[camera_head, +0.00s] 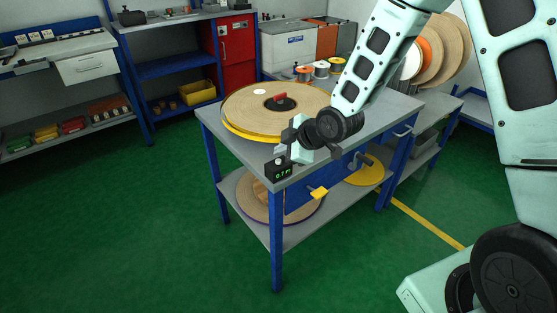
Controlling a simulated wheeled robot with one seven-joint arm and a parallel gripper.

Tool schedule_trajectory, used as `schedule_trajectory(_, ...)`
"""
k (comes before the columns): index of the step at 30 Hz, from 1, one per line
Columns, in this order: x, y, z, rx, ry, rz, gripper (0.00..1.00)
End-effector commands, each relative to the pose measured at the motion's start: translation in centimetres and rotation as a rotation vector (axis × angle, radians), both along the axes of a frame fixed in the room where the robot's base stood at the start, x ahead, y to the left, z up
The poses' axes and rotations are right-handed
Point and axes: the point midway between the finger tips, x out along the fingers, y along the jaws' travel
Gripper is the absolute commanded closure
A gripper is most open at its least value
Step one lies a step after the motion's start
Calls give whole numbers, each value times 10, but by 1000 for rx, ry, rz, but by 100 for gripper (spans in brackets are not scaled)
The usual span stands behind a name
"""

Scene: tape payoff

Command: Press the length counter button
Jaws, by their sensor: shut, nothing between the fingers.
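The length counter (280,172) is a small black box with a green lit display at the near corner of the grey table. The display digits are small and hard to read. My gripper (282,151) is shut and empty, just above the top of the counter. A pale spot shows on the counter's top below the fingers, and I cannot tell whether it is the button. I cannot tell whether the fingertips touch the counter.
A large wooden reel with yellow tape (245,108) lies on the table (232,150) behind my gripper. A yellow handle (318,193) sticks out below the table top. More reels lie on the lower shelf. Green floor (150,230) to the left is clear.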

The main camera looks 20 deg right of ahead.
Motion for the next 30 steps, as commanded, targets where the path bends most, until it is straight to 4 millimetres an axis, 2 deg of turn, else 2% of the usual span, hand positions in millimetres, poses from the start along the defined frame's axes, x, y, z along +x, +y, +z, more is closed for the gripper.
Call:
schedule_trajectory(20,0,0,0,0,0,0,100)
schedule_trajectory(30,0,0,-9,1,0,1,100)
